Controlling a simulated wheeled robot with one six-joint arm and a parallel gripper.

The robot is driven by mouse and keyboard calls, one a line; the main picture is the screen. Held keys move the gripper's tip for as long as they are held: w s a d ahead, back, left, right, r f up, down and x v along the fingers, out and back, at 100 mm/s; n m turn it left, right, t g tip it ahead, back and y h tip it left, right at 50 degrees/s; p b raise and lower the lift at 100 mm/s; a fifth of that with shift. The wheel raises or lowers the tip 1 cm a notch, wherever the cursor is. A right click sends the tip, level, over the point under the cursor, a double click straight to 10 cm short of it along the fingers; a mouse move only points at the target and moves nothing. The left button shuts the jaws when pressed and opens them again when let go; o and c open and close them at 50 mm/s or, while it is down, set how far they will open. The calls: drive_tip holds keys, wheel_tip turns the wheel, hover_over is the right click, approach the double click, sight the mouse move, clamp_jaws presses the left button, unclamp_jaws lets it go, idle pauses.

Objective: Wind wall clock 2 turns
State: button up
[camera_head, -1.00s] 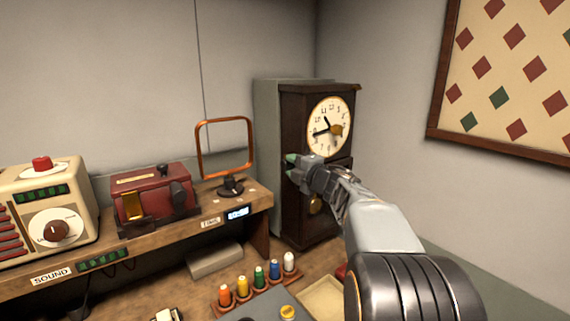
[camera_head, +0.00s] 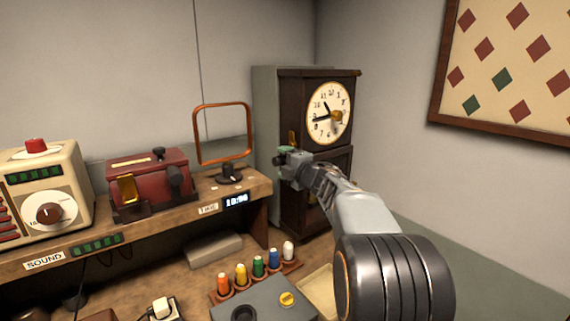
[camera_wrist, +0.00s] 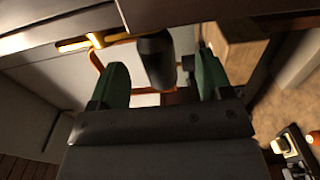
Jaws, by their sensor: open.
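The wall clock (camera_head: 292,100) is a dark wooden case with a cream dial (camera_head: 322,98) and a brass key-like piece (camera_head: 337,116) at the dial. A brass crank arm (camera_head: 292,138) shows on its left side. My gripper (camera_head: 282,160) is beside the clock's left side, below that brass piece. In the wrist view, a dark cylindrical grip (camera_wrist: 157,60) stands between the open green fingers, near a brass rod (camera_wrist: 96,40). Clear gaps show on both sides of the grip. The lower clock is partly hidden by my arm.
A wooden shelf (camera_head: 205,222) at left bears a red box (camera_head: 150,180), a cream radio (camera_head: 50,185) and an orange loop antenna (camera_head: 222,104) close to the clock. Several coloured spools (camera_head: 258,266) stand below. A patterned board (camera_head: 510,65) hangs at right.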

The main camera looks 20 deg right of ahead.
drive_tip(key=shift+s, duration=0.1)
idle(0.3)
drive_tip(key=s+d, duration=0.1)
drive_tip(key=s, duration=0.7)
drive_tip(key=shift+s+d+b, duration=0.35)
drive_tip(key=shift+d+b, duration=0.05)
drive_tip(key=shift+b, duration=0.05)
idle(0.5)
